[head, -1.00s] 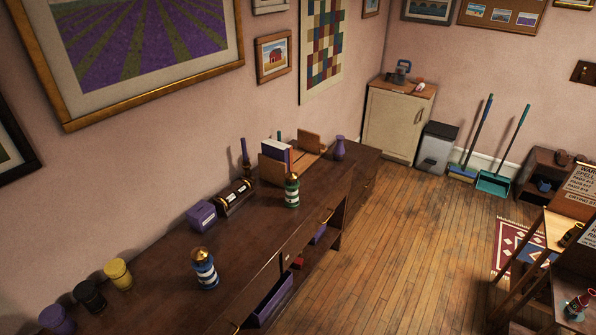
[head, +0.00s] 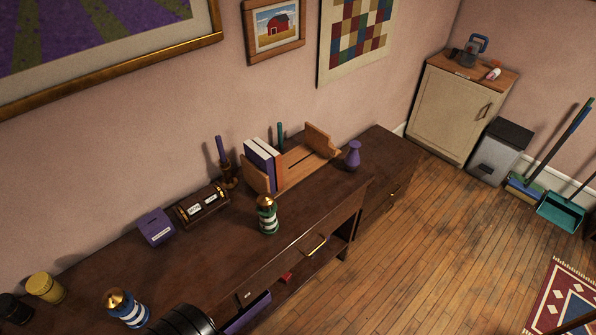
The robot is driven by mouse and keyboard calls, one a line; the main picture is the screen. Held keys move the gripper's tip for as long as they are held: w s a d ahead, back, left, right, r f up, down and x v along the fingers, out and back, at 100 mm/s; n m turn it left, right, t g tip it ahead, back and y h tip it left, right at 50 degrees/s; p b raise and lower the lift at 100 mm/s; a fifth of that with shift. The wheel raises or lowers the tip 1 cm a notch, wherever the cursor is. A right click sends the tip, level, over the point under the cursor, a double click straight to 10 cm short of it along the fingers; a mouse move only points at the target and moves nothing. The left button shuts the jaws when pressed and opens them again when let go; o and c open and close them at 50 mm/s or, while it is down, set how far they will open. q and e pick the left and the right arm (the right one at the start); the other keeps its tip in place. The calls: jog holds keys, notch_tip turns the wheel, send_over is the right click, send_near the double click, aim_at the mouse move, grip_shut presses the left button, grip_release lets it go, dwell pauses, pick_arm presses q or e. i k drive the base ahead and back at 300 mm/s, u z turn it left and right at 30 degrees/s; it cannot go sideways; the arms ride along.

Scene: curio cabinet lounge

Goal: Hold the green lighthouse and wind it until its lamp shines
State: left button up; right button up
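The green lighthouse (head: 268,215) stands upright on the dark wooden desk (head: 215,275), in the middle of the head view. It has green and white bands and a gold dome on top. I see no clear glow from its lamp. A similar blue and white lighthouse (head: 128,308) with a gold dome stands nearer, at the lower left. Neither of my grippers is in view. A black rounded part of my arm shows at the bottom edge, beside the blue lighthouse, and nothing touches the green one.
Behind the green lighthouse are a wooden book rack (head: 312,160), a purple candle (head: 222,155) in a holder, a brown box with dials (head: 203,205) and a purple box (head: 156,227). A purple vase (head: 353,155) stands to the right. Yellow (head: 46,288) and black pots stand at left.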

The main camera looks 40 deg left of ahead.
aim_at(266, 200)
jog(key=i, duration=1.35)
jog(key=u, duration=1.6)
